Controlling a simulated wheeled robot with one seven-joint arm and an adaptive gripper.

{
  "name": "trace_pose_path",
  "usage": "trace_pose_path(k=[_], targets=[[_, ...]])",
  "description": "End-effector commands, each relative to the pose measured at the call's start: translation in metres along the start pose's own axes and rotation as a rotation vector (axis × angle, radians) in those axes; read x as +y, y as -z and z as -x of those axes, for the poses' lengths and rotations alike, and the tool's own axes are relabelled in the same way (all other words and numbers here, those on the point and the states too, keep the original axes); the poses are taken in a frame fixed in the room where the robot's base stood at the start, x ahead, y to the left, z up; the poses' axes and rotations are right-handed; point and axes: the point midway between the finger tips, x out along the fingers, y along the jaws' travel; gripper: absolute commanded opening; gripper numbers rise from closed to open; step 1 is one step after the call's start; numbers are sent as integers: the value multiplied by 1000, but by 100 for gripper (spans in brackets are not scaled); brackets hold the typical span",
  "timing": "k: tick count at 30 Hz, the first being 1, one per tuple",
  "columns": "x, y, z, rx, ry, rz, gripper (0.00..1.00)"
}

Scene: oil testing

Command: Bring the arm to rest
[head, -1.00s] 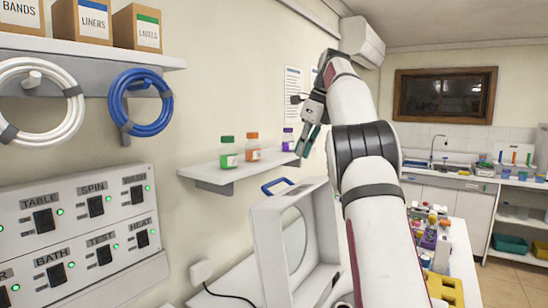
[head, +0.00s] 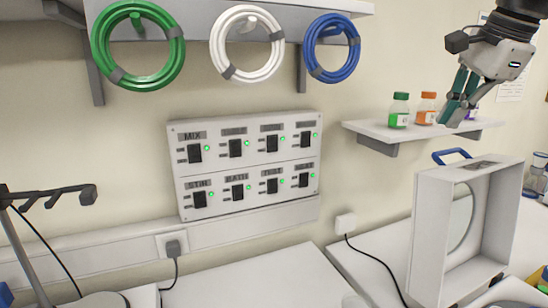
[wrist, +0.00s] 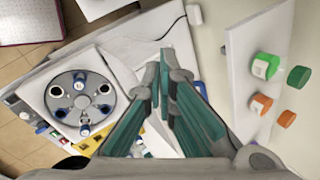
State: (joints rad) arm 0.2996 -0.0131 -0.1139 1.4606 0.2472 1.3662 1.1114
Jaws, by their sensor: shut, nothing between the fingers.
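My gripper (head: 456,108) is in the upper right of the head view, fingers pointing down and left, shut and empty. It appears in front of the right end of a small wall shelf (head: 372,130). In the wrist view its green-padded fingers (wrist: 165,65) come together at the tips, with no object between them. Only the end of my arm shows at the upper right of the head view; the rest is out of frame.
Green-capped (head: 399,111), orange-capped (head: 426,108) and partly hidden purple bottles stand on the shelf. Below is a white box-shaped frame (head: 428,235). A switch panel (head: 245,165) and hanging hoses (head: 246,44) are on the wall. The wrist view shows a round rotor (wrist: 85,95).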

Motion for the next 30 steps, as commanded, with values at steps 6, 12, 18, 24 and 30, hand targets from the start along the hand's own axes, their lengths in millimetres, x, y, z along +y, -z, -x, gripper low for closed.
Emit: trace_pose_path(k=[6, 12, 18, 24, 30], targets=[[81, -63, -14, 27, 4, 495, 0], [165, -102, -42, 68, -1, 971, 0], [236, -120, -76, 109, -12, 1366, 0], [267, -124, -94, 129, -21, 1545, 0], [269, -124, -95, 131, -23, 1562, 0]])
